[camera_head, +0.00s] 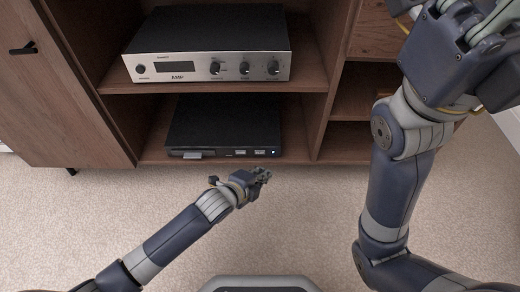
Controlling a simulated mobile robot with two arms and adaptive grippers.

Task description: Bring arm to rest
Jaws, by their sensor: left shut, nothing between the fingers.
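My left arm comes in from the lower left. Its gripper (261,176) is shut and empty, held in front of the lower shelf, just below the black media box in the picture. My right arm rises along the right side, close to the camera. Its gripper (487,35) is at the top right corner, partly cut off by the frame edge, and its fingertips do not show clearly.
A wooden cabinet (320,100) stands ahead. A silver amplifier (210,66) is on its upper shelf, and a black media box (222,130) with a small piece sticking out in front is below. A cabinet door (60,95) is at left. Carpet (100,220) is clear.

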